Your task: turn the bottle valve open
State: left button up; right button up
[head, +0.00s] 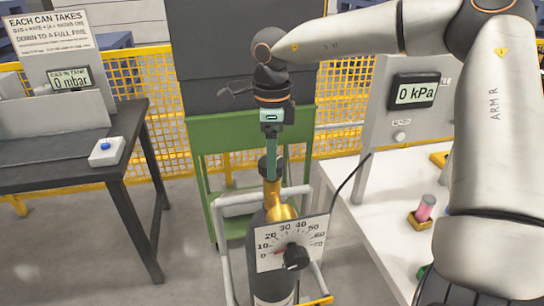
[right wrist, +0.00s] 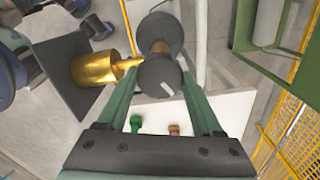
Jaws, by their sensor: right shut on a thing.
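The gas bottle (head: 272,284) is a dark cylinder standing upright in a pale tube frame, with a brass valve body (head: 281,203) on top. Its dark round valve handwheel (head: 265,168) sits above the brass. In the right wrist view the handwheel (right wrist: 160,76) carries a pale mark on its face, and the brass body (right wrist: 93,69) lies to its left. My right gripper (head: 271,176) points straight down, its green fingers shut on the handwheel from both sides. A white dial plate (head: 275,237) with a dark knob (head: 297,257) hides part of the bottle. My left gripper is out of view.
A white bench (head: 362,217) at right holds a display reading 0 kPa (head: 414,94) and a pink can (head: 426,207). A dark table (head: 70,150) at left has a blue button (head: 105,146) and a 0 mbar display (head: 70,78). A green cart (head: 196,150) stands behind the bottle.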

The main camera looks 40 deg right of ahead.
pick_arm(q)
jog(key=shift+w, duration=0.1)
pick_arm(e)
jog(key=shift+w, duration=0.1)
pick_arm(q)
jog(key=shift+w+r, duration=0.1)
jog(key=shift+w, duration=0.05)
pick_arm(e)
jog(key=o, duration=1.4)
jog(key=shift+c, duration=0.2)
pick_arm(q)
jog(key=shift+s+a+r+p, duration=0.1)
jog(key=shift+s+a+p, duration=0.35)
jog(key=shift+p, duration=0.1)
pick_arm(e)
notch_tip(320, 180, up, 13)
jog(key=shift+f, duration=0.2)
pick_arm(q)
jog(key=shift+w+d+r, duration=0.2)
